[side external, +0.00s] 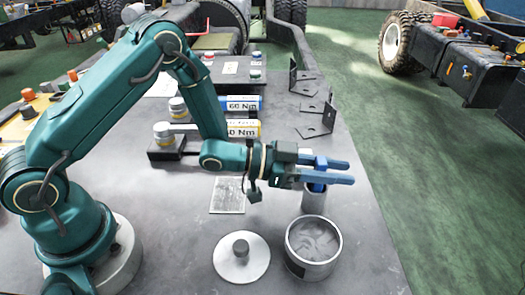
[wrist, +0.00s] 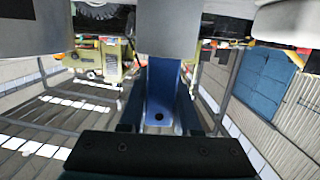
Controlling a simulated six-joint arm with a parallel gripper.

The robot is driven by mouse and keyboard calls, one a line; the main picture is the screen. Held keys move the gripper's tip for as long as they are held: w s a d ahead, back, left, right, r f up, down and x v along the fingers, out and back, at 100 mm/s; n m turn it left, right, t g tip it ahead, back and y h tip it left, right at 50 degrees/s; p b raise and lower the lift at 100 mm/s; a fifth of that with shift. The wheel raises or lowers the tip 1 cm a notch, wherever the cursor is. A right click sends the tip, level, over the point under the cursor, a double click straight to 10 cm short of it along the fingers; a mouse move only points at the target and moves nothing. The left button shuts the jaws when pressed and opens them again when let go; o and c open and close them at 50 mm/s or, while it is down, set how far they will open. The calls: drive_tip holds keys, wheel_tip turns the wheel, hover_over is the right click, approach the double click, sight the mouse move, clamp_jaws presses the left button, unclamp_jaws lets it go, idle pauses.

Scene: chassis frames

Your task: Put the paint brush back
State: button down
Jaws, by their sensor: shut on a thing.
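My gripper (side external: 338,172), with blue fingers, points right in the side external view. It is shut on a dark blue upright piece, which looks like the handle of the paint brush (side external: 318,187). A little of the handle shows above and below the fingers. Directly below stands a narrow grey cup (side external: 313,203). The brush's lower end is hidden, and I cannot tell whether it is inside the cup or behind its rim. In the wrist view a blue part with a dark hole (wrist: 160,95) fills the centre; I cannot tell whether it is finger or brush.
A round tin of grey paint (side external: 291,262) stands open in front of the cup. A pale round lid (side external: 226,268) with a knob lies to its left. A grey plate (side external: 227,195) lies flat behind. Black brackets (side external: 314,130) stand toward the back right. The bench's right edge is close by.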

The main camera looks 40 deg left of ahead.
drive_tip(key=shift+f, duration=0.15)
drive_tip(key=c, duration=0.6)
unclamp_jaws()
